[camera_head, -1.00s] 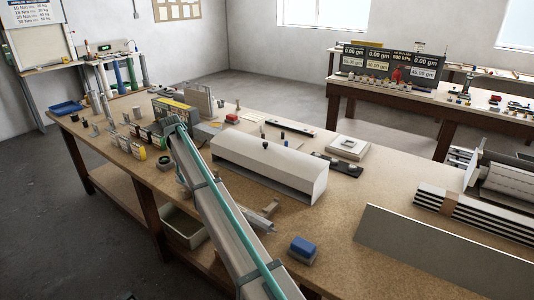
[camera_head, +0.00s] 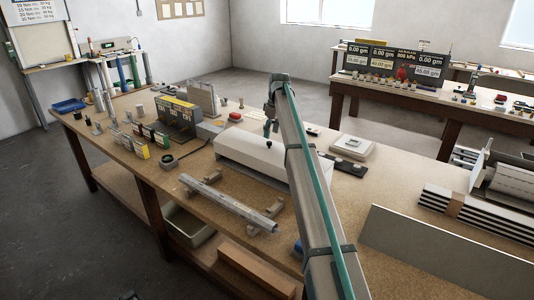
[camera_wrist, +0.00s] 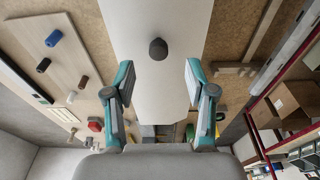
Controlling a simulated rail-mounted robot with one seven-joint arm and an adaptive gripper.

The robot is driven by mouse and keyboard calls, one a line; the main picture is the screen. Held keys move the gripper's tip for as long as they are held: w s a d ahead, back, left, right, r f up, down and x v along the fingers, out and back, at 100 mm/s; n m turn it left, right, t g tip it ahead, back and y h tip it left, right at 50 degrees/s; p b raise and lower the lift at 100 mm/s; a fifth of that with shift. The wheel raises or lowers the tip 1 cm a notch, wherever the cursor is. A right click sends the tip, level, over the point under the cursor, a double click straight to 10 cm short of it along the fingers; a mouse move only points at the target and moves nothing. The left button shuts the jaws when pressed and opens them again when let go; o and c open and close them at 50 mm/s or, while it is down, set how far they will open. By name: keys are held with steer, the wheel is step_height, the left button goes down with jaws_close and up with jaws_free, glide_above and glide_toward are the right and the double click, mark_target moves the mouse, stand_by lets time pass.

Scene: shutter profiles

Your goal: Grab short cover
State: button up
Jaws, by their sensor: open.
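The short cover (camera_head: 240,155) is a white box-like piece with a dark round knob (camera_head: 268,144) on top, lying in the middle of the workbench. My arm hides its right part in the head view. In the wrist view the white cover (camera_wrist: 158,18) runs up from between my fingers, and the knob (camera_wrist: 158,48) sits close to the picture's centre line. My gripper (camera_wrist: 158,72) is open, its two teal-edged fingers apart on either side of the cover, with nothing between them but the view of the cover. In the head view my gripper (camera_head: 270,120) hangs above the knob.
A grey metal profile (camera_head: 230,204) rests on wooden supports in front of the cover. Small boxes (camera_head: 140,148) and display stands are at the left. A white device (camera_head: 351,147) stands behind.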

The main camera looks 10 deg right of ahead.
mark_target(269, 142)
steer(key=shift+w+a+f+p, duration=0.15)
steer(key=shift+f+p, duration=0.25)
steer(key=shift+f, duration=0.7)
steer(key=shift+w+a+f+p, duration=0.15)
steer(key=shift+f+p, duration=0.3)
steer(key=shift+f, duration=0.6)
steer(key=shift+w+a+f+p, duration=0.15)
steer(key=shift+f+p, duration=0.25)
steer(key=shift+f, duration=0.7)
steer(key=shift+d, duration=0.1)
jaws_close()
